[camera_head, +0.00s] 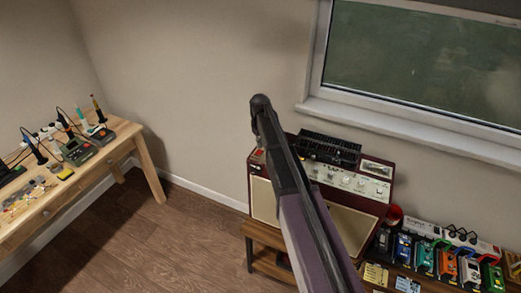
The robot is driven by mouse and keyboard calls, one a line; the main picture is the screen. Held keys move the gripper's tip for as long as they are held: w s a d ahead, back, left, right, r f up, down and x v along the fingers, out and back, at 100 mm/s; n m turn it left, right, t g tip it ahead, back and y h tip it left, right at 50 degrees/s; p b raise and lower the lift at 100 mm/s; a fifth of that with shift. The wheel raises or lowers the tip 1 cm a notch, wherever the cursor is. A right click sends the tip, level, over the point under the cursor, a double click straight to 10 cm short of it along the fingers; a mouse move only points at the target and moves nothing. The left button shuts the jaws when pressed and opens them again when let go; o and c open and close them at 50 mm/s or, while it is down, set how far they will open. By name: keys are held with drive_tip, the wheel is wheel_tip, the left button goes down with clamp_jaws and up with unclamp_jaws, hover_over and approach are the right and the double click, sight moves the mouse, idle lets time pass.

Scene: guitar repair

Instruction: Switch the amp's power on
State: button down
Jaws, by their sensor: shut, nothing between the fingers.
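The amp (384,208) is a dark red cabinet with cream grille cloth, standing upright on a low wooden stand. Its pale control panel (372,185) has a row of several knobs. A small red part (258,153) shows at the panel's left end; I cannot tell whether it is the power switch or how it is set. My arm crosses in front of the amp and hides part of the panel and grille. I cannot make out my gripper in this view, so its distance from the amp is not shown.
A black slatted unit (329,149) lies on the amp's top. A wooden workbench (117,146) with tools is at the left. Open floor (165,240) lies between.

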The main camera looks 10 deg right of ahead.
sight(260, 151)
drive_tip(key=shift+r+p, duration=2.3)
drive_tip(key=shift+r, duration=0.2)
drive_tip(key=shift+s, duration=0.1)
drive_tip(key=s+f+m+b, duration=0.2)
drive_tip(key=s+b, duration=0.1)
drive_tip(key=s, duration=1.1)
drive_tip(key=s+f+m+b, duration=0.2)
drive_tip(key=s+f, duration=0.1)
drive_tip(key=s, duration=1.1)
drive_tip(key=shift+s+d+f+m+b, duration=0.35)
drive_tip(key=shift+s+d+m+b, duration=0.05)
drive_tip(key=shift+d, duration=0.05)
